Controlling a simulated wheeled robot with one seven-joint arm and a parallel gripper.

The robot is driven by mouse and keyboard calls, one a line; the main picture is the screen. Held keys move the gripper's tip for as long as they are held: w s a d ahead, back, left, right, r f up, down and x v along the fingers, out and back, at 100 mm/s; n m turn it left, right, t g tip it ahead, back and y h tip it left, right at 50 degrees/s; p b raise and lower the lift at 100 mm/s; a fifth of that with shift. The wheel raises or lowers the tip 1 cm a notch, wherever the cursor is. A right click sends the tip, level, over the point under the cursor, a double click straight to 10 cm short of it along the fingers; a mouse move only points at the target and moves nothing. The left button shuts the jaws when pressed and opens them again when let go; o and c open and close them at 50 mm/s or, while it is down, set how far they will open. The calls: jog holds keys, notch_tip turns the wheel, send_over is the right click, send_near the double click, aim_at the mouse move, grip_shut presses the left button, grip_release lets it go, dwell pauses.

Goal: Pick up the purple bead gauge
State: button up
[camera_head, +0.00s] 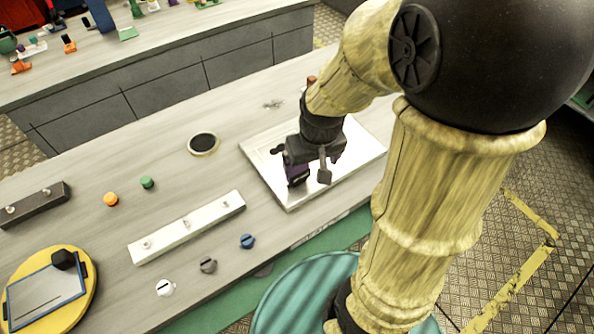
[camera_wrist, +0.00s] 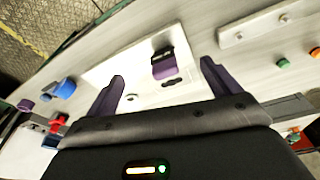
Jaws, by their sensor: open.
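A purple piece with a dark top, which looks like the purple bead gauge (camera_wrist: 164,66), sits on a white board (camera_wrist: 135,60) in the wrist view. The board also shows in the head view (camera_head: 360,152). My gripper (camera_wrist: 162,70) is open, with its two purple fingers spread to the left and right of the gauge in the picture. No contact shows between fingers and gauge. In the head view my gripper (camera_head: 313,172) is over the board and hides most of what lies under it; I cannot tell gauge from fingers there.
A white strip with several knobs (camera_head: 187,227) lies left of the board. Orange (camera_head: 111,199), green (camera_head: 147,182), blue (camera_head: 247,241), grey (camera_head: 208,265) and white (camera_head: 165,288) small pieces surround it. A dark round disc (camera_head: 203,144) lies behind. A yellow round stand (camera_head: 85,292) is at front left.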

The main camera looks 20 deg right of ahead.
jog(key=w+d+r+n+g+b, duration=0.1)
jog(key=w+n, duration=0.1)
jog(key=w, duration=0.8)
jog(key=shift+w+n, duration=0.15)
jog(key=shift+n, duration=0.25)
send_over(297, 172)
jog(key=w+d, duration=0.1)
jog(key=w, duration=0.1)
notch_tip(297, 172, down, 12)
jog(key=shift+d+f+p, duration=0.1)
jog(key=shift+p, duration=0.35)
jog(key=shift+f, duration=0.1)
